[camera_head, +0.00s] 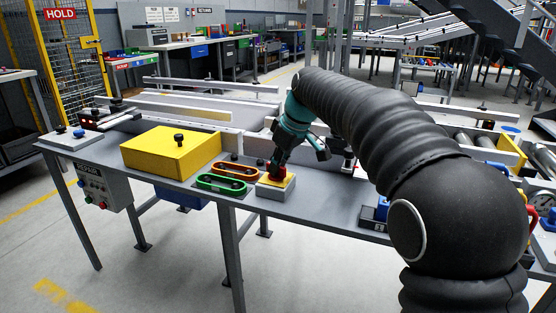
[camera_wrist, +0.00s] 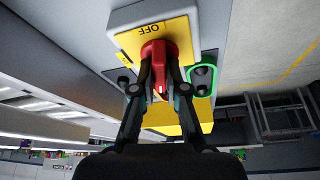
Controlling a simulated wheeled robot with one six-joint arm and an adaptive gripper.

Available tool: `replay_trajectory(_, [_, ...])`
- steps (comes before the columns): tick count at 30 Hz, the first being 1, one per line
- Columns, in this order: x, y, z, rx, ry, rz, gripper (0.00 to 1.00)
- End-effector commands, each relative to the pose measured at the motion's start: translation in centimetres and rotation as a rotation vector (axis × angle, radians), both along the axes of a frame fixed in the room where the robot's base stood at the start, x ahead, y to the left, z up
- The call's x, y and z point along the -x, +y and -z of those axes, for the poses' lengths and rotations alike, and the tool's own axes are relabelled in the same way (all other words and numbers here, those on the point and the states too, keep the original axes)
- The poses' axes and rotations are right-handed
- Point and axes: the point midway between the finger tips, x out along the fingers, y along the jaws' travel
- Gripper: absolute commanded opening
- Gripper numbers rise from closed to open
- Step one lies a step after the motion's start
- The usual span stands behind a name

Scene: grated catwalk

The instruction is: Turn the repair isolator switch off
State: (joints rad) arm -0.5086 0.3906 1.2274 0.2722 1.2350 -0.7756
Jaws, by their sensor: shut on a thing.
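The isolator switch has a red rotary handle (camera_wrist: 163,52) on a yellow plate (camera_wrist: 185,28) atop a grey box (camera_wrist: 118,18). In the wrist view, the plate reads OFF upside down at its far side, and a small label at its left edge is unreadable. The handle's pale mark faces the near side, toward my wrist. My gripper (camera_wrist: 160,64) is shut on the red handle, one finger on each side. In the head view, the grey box (camera_head: 276,192) stands near the table's front edge, with my gripper (camera_head: 279,166) above it, partly hiding the handle.
A yellow box with a black knob (camera_head: 170,151) stands farther left. A REPAIR button panel (camera_head: 101,188) hangs at the table's front left. Pale rails run behind.

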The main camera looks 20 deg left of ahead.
Motion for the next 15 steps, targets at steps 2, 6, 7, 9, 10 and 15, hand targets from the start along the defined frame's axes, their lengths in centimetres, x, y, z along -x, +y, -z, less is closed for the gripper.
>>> replay_trajectory(2, [-0.16,0.02,-0.14,-0.002,-0.003,-0.054,0.00])
replay_trajectory(6, [-0.19,0.04,-0.10,-0.003,-0.004,-0.144,0.00])
replay_trajectory(7, [-0.17,0.03,-0.10,-0.002,-0.004,-0.159,0.00])
replay_trajectory(9, [-0.17,0.06,-0.10,-0.003,-0.004,-0.193,0.00])
replay_trajectory(10, [-0.17,0.07,-0.11,-0.003,-0.004,-0.205,0.00])
replay_trajectory(15, [-0.16,0.09,-0.08,-0.002,-0.003,-0.254,0.00])
